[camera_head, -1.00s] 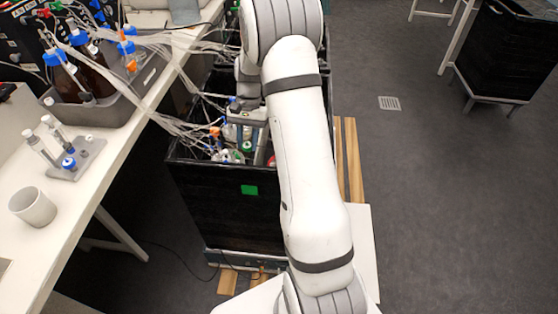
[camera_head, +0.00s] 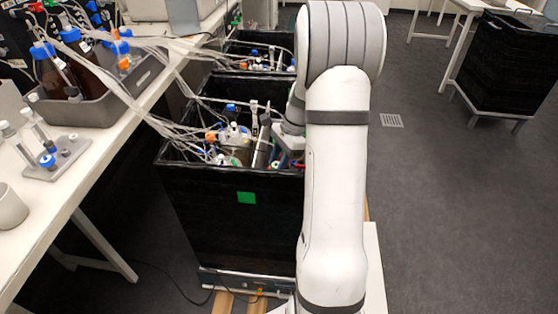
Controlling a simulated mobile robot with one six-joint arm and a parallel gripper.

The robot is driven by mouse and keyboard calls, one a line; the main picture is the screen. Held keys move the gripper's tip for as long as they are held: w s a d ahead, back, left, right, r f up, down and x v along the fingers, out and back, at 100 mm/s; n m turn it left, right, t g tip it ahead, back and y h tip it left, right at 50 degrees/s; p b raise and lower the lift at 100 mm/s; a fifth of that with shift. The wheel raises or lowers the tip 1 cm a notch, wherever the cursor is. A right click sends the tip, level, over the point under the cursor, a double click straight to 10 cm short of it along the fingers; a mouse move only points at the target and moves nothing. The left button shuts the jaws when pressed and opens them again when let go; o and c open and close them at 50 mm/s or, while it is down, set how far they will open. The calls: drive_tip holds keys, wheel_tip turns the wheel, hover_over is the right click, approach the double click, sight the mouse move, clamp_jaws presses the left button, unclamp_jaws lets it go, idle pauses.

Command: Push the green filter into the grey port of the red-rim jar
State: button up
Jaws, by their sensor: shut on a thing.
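My gripper (camera_head: 286,144) is low over the right side of the open black box (camera_head: 230,215), mostly hidden by my own arm. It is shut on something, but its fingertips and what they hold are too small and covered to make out. The grey port and the green filter cannot be told apart from the crowded caps and tubes. A slim pale upright piece (camera_head: 262,145) stands just left of my gripper.
Several clear tubes (camera_head: 165,120) run from the bench into the box. A second black box (camera_head: 240,60) stands behind.

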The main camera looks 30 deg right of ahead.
wheel_tip(320, 180, down, 2)
drive_tip(key=shift+b, duration=0.65)
drive_tip(key=shift+r+p, duration=0.1)
drive_tip(key=shift+p, duration=0.5)
idle(0.5)
drive_tip(key=shift+f, duration=1)
idle(1.4)
drive_tip(key=o, duration=1.1)
drive_tip(key=shift+c, duration=0.2)
drive_tip(key=p+v, duration=0.1)
drive_tip(key=v, duration=0.7)
